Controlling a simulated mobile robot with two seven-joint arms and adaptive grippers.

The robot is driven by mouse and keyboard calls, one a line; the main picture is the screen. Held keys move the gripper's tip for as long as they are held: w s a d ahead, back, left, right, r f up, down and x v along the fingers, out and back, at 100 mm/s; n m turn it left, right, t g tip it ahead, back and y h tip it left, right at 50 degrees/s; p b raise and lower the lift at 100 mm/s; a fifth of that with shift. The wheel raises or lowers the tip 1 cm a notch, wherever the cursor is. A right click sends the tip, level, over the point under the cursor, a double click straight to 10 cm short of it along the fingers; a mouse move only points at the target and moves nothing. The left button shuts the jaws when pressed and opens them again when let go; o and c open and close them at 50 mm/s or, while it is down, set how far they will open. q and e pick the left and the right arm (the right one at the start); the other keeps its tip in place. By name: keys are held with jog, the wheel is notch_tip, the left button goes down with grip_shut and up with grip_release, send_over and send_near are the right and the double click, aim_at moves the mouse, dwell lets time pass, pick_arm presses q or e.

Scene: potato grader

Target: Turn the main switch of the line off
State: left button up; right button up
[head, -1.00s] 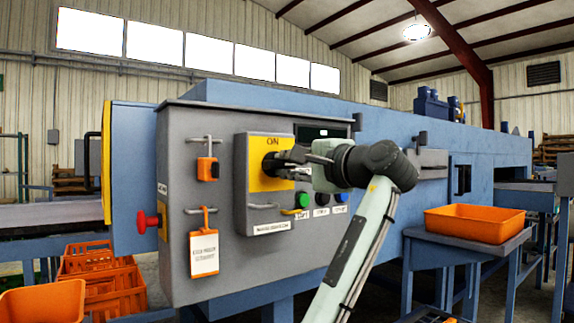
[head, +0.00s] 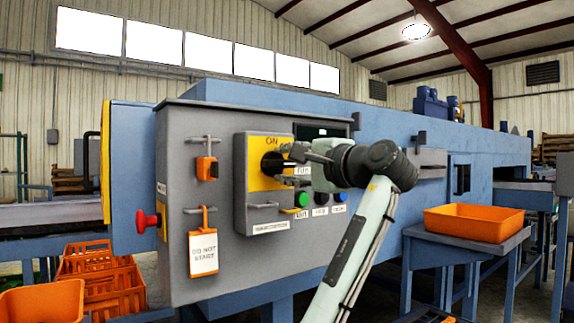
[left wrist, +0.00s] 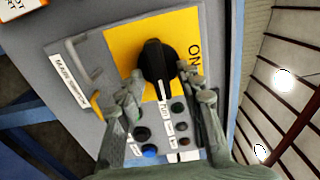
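The main switch is a black rotary knob (head: 271,163) on a yellow plate (head: 258,182) marked ON, on a grey box (head: 241,205). The knob (left wrist: 156,66) shows large in the left wrist view, its grip long in that picture's up-down direction, with ON to its right. My left gripper (head: 292,157) is at the knob from the right in the head view. In the left wrist view its two fingers (left wrist: 166,98) are apart, one on each side of the knob's near end. I cannot tell whether either touches it. My right gripper is not in view.
Green (head: 301,199) and blue (head: 340,197) buttons sit just below the gripper. A red stop button (head: 147,221), an orange padlock (head: 207,169) and a hanging tag (head: 203,253) are at left. An orange tray (head: 473,224) stands on a table at right.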

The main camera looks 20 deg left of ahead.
pick_arm(q)
jog(key=v, duration=1.2)
